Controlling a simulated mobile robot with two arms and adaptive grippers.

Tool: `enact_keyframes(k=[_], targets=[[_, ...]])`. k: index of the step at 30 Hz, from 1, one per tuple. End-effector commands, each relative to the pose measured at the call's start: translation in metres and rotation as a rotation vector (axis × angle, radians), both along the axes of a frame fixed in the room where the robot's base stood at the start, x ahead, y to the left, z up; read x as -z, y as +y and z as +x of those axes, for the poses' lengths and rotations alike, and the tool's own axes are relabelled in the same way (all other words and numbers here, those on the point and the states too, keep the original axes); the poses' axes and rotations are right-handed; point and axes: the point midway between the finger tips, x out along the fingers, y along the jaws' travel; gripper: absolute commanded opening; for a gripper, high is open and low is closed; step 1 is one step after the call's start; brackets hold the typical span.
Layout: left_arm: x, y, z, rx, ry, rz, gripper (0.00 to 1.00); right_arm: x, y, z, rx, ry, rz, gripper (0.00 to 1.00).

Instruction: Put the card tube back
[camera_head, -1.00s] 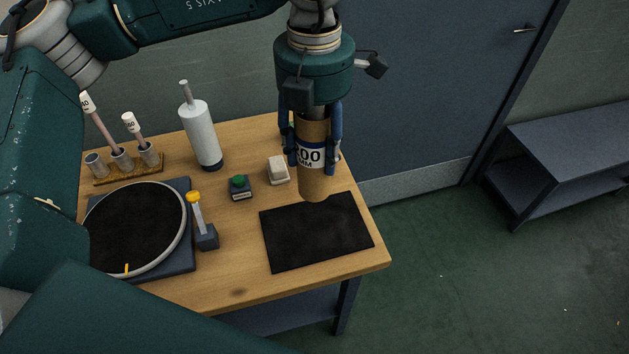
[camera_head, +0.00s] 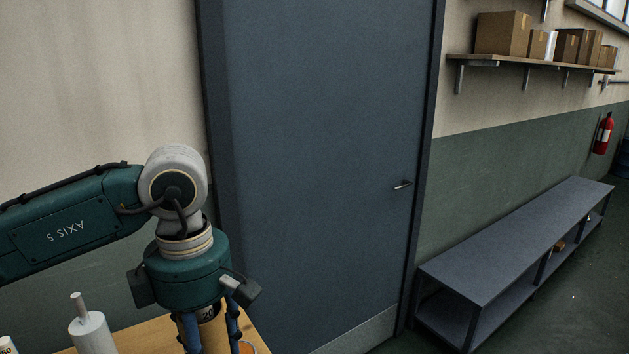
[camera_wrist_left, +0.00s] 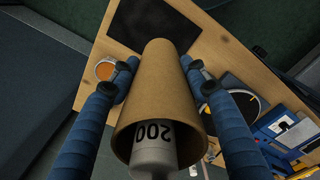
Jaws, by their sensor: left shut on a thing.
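The brown card tube (camera_head: 211,335) shows in part at the bottom of the head view, below the wrist of my left arm; its lower end is cut off. In the left wrist view the tube (camera_wrist_left: 162,80) lies lengthwise between the blue fingers of my left gripper (camera_wrist_left: 158,75), which is shut on it. A pale part marked "200" shows at the tube's near open end. My left gripper (camera_head: 212,335) is at the bottom edge of the head view. My right gripper is not in view.
In the wrist view, the wooden table (camera_wrist_left: 225,50) carries a black mat (camera_wrist_left: 165,22), a small orange-filled round dish (camera_wrist_left: 106,68) and a black disc (camera_wrist_left: 238,88). A blue-grey door (camera_head: 320,150) and low bench (camera_head: 520,245) stand beyond.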

Motion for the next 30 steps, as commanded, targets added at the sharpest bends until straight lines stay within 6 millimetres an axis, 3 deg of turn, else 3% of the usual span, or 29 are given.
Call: enact_keyframes(k=[18, 24, 30], targets=[[0.058, 0.030, -0.026, 1.383, -0.002, -0.002, 0.20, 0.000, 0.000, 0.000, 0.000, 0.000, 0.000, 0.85], [0.066, 0.035, -0.031, 1.633, -0.002, -0.002, 0.20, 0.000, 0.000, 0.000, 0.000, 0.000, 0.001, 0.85], [0.087, 0.037, -0.046, 1.707, 0.002, 0.003, 0.20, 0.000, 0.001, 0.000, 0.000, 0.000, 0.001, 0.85]])
